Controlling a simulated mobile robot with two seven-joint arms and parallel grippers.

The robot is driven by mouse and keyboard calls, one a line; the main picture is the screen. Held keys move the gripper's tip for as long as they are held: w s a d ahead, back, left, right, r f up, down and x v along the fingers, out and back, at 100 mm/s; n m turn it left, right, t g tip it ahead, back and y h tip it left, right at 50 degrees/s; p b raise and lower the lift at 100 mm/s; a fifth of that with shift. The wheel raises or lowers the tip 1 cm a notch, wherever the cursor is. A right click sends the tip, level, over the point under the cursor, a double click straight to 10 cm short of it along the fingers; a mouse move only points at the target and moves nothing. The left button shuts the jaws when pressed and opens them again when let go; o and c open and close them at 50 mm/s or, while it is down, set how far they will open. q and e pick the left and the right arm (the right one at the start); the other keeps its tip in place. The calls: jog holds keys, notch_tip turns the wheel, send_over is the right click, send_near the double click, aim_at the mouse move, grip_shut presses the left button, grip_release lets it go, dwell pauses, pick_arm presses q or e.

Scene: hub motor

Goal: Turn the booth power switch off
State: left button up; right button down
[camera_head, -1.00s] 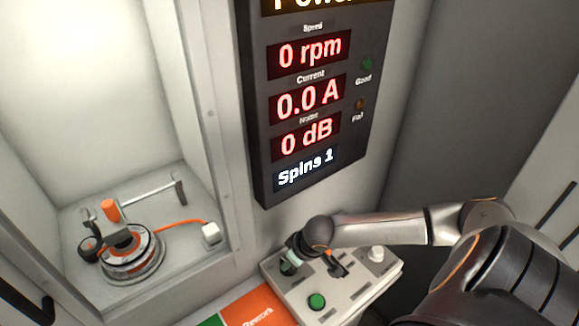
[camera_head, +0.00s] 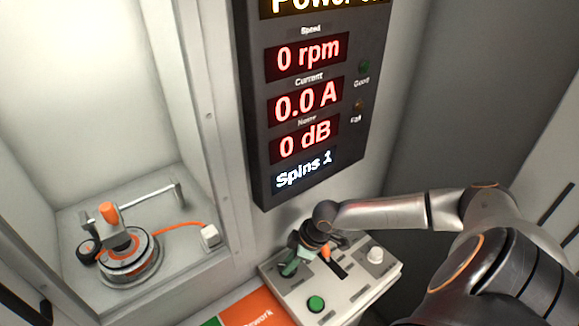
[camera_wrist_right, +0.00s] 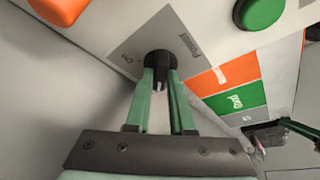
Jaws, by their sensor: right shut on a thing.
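The power switch is a black knob (camera_wrist_right: 160,58) on a grey plate lettered "Power" and "On" in the right wrist view. My right gripper (camera_wrist_right: 161,80) is shut on this knob, with its green fingers on either side. In the head view my right gripper (camera_head: 288,270) reaches down to the left part of the grey control box (camera_head: 350,300) and hides the knob. The display (camera_head: 305,100) reads "Power" at its top, with the rest cut off. A green and dark piece (camera_wrist_right: 290,127) at the right wrist view's edge may be my left gripper; its jaws are unclear.
The hub motor (camera_head: 130,262) sits in the booth with an orange cable.

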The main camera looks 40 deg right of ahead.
dwell(0.4)
jog(key=c, duration=0.8)
grip_release()
